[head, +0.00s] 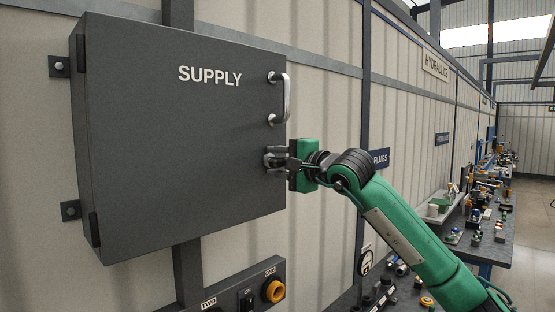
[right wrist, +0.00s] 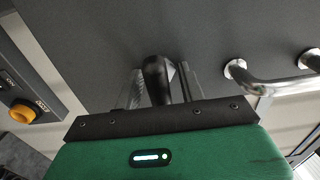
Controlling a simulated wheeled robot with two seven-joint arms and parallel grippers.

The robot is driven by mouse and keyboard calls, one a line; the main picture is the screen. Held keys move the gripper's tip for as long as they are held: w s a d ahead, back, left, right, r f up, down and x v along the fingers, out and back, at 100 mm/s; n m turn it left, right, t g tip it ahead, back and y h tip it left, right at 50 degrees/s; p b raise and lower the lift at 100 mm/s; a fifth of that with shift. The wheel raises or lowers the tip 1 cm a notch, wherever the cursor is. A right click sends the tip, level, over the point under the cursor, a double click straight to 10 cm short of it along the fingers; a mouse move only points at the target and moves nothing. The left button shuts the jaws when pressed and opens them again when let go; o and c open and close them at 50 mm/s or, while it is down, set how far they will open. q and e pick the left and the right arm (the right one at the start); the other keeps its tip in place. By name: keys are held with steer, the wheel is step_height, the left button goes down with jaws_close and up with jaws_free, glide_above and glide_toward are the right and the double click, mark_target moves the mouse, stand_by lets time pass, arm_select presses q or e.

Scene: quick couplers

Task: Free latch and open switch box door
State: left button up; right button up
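The dark grey switch box (head: 180,140) hangs on the wall, and its door, lettered SUPPLY, looks shut. A bar handle (head: 286,98) is on the door's right side. My right gripper (head: 274,158) is at the door's right edge, below the handle. In the right wrist view, its two fingers stand on either side of a dark rounded latch knob (right wrist: 156,78). A narrow gap seems to show between the knob and the right finger, so the fingers look open around it. The handle also shows there (right wrist: 270,86). My left gripper is not in view.
A control panel (head: 238,292) with a yellow-orange knob (head: 274,291) is below the box. A dark workbench (head: 500,250) with many small parts runs along the wall at right. The space in front of the door's left part is clear.

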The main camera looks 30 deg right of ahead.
jaws_close()
steer(key=shift+f, duration=0.1)
